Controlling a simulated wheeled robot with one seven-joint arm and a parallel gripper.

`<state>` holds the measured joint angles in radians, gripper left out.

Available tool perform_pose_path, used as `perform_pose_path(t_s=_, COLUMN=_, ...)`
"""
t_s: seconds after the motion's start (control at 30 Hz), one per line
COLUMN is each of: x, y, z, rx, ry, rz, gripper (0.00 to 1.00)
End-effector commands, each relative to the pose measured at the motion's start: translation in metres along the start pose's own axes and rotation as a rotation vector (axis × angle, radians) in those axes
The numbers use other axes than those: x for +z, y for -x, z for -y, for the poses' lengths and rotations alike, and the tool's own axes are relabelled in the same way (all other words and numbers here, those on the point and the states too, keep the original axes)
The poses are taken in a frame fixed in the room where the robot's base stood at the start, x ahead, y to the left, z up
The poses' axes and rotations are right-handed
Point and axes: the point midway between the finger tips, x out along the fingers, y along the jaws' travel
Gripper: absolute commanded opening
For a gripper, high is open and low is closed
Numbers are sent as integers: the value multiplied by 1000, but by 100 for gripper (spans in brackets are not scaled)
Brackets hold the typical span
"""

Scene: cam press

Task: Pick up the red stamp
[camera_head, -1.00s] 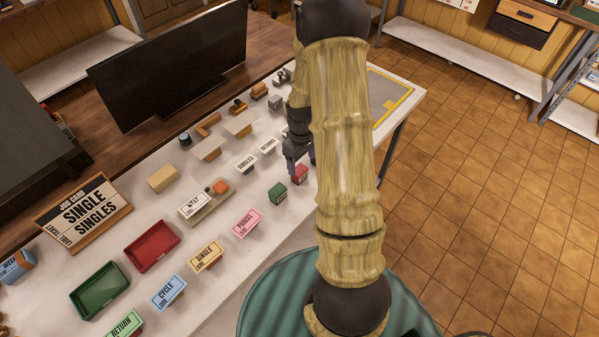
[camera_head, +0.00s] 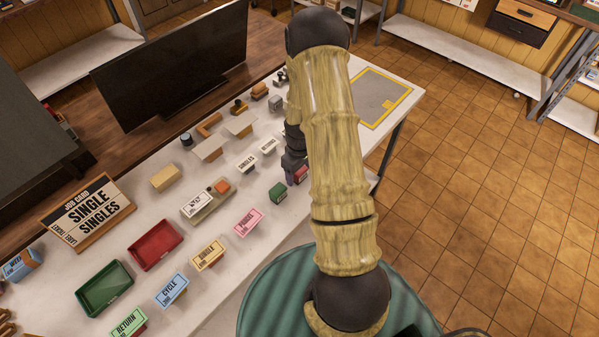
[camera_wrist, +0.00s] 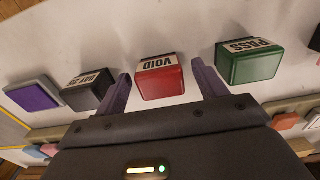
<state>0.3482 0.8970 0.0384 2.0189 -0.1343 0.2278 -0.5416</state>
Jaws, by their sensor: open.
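The red stamp (camera_wrist: 160,82) is a small red block with a white label reading VOID. In the wrist view it stands on the white table, between the two open purple fingers of my gripper (camera_wrist: 164,88). A finger lies on each side of it, and I cannot tell whether either touches it. In the head view the red stamp (camera_head: 301,174) is partly hidden by my gripper (camera_head: 293,174), which is down close to the table there.
A green PASS stamp (camera_wrist: 248,64) stands just right of the red one in the wrist view. A black stamp (camera_wrist: 88,90) and a purple pad (camera_wrist: 33,96) lie to the left. Red (camera_head: 179,236) and green (camera_head: 127,283) trays sit farther along the table.

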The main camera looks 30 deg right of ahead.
Motion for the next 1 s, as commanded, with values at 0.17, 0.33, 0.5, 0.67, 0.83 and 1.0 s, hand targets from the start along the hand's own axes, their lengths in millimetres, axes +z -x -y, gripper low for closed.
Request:
perform_pose_path(t_s=0.17, x=0, y=0, z=0, rx=0, ry=0, rz=0, gripper=71)
perform_pose_path(t_s=0.33, x=0, y=0, z=0, rx=0, ry=0, rz=0, gripper=71)
perform_pose_path(t_s=0.5, x=0, y=0, z=0, rx=0, ry=0, rz=0, gripper=55)
perform_pose_path(t_s=0.67, x=0, y=0, z=0, rx=0, ry=0, rz=0, gripper=24)
perform_pose_path(t_s=0.83, x=0, y=0, z=0, rx=0, ry=0, rz=0, gripper=21)
perform_pose_path(t_s=1.0, x=0, y=2, z=0, rx=0, ry=0, rz=-1, gripper=21)
